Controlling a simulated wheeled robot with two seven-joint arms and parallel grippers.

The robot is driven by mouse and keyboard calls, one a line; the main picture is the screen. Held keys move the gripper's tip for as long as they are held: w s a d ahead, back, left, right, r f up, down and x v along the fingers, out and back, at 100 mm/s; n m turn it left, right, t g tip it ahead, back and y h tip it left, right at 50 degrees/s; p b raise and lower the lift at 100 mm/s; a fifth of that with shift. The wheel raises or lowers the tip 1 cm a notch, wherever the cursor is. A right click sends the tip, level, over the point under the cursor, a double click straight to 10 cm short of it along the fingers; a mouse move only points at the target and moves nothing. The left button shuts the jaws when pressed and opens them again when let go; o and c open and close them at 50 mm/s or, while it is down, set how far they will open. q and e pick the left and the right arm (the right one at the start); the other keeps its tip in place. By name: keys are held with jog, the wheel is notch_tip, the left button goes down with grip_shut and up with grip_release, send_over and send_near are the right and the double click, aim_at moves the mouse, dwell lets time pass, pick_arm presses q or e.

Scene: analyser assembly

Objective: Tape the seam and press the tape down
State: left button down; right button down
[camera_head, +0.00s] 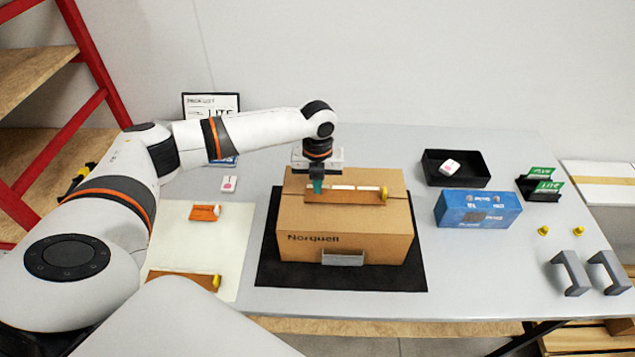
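A closed brown cardboard box (300,222) marked "Norquell" stands on a black mat (275,272). An orange-brown strip (345,198) with white sections and a yellow knob (384,193) at its right end lies across the box's top. My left gripper (317,187) points down at the strip's left part, its teal tips at or just above it. The tips look close together; whether they grip anything is unclear. The seam cannot be made out. My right gripper is out of view.
Right of the box are a black tray (455,181) with a white item, a blue box (477,208), green cards (548,186), yellow knobs (578,231) and grey handles (571,273). A small white item (229,184) and a sign (211,105) are behind left.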

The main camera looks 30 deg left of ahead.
pick_arm(q)
jog(key=shift+f, duration=0.6)
dwell(0.4)
dwell(0.3)
notch_tip(320, 180, up, 6)
jog(key=p, duration=0.6)
dwell(0.4)
